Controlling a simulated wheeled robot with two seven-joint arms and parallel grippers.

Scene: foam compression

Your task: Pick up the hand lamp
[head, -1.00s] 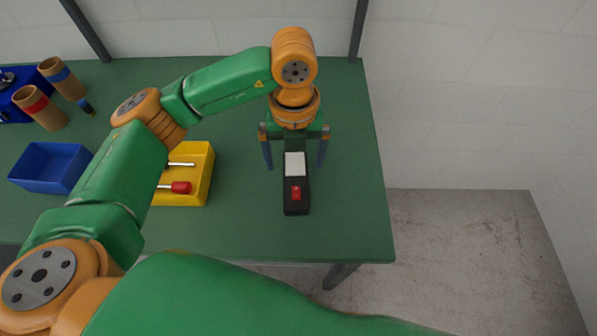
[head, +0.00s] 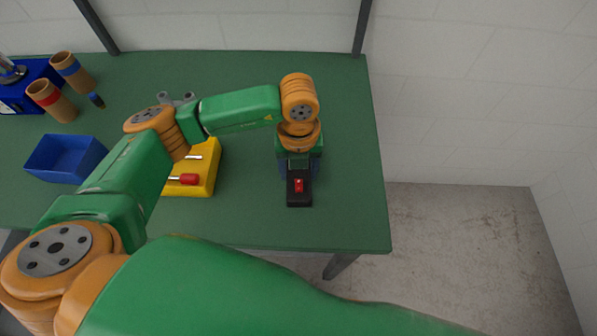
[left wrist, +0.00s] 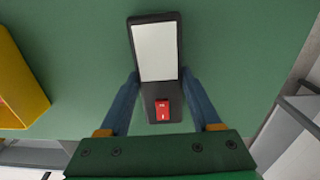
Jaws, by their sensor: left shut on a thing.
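The hand lamp (head: 299,190) is a black slab with a red switch, lying on the green bench near its right edge. Its white panel is hidden under my left gripper in the head view. In the left wrist view the lamp (left wrist: 157,105) shows its white panel and red switch. My left gripper (head: 299,170) is over the lamp; its blue fingers (left wrist: 159,82) are on both sides of the black body, shut on it. I cannot tell any gap between the lamp and the bench. My right gripper is not in view.
A yellow tray (head: 208,185) with a red-handled tool (head: 188,179) stands left of the lamp; it also shows in the left wrist view (left wrist: 20,85). A blue bin (head: 68,158), two brown cylinders (head: 75,74) and a blue device stand further left. The bench (head: 345,150) is clear right of the lamp.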

